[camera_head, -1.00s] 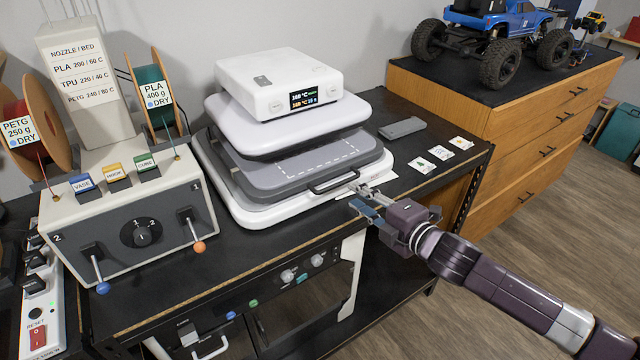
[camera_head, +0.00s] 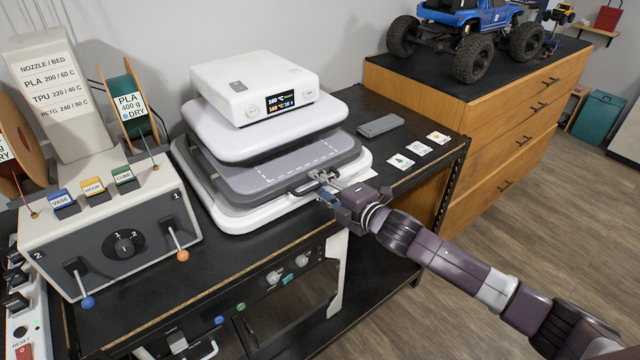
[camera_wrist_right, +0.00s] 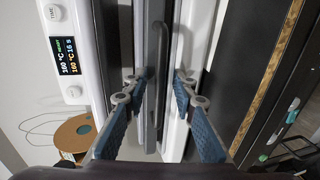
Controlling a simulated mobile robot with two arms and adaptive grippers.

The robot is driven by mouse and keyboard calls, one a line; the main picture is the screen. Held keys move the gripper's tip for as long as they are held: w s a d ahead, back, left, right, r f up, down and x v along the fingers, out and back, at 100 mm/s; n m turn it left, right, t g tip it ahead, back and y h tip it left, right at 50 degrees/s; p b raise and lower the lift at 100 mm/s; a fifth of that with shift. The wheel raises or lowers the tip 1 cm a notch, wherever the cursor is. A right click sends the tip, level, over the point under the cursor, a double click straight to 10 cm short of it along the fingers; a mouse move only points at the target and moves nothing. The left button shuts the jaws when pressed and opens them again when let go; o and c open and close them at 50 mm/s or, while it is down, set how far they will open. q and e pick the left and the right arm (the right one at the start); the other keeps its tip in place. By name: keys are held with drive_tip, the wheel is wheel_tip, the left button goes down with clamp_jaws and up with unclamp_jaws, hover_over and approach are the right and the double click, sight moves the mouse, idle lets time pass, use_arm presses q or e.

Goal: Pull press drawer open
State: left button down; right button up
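The heat press (camera_head: 262,125) is white, with a display unit on top, and stands on the black bench. Below its pale upper plate is the grey drawer (camera_head: 260,178), marked with a dashed outline. The drawer's dark bar handle (camera_head: 300,188) is at its front, partly hidden by my right gripper (camera_head: 322,188). In the right wrist view the handle (camera_wrist_right: 161,75) runs lengthwise between the two blue-padded fingers of my right gripper (camera_wrist_right: 160,84). The fingers are spread, with gaps to the handle on both sides. My left gripper is not in view.
A control box (camera_head: 110,235) with levers stands left of the press. A grey flat object (camera_head: 380,125) and small picture cards (camera_head: 420,150) lie to its right. The bench's front edge runs below my right arm. A wooden cabinet (camera_head: 470,120) bears a blue truck (camera_head: 465,25).

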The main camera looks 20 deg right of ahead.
clamp_jaws()
drive_tip(key=shift+s, duration=0.1)
idle(0.3)
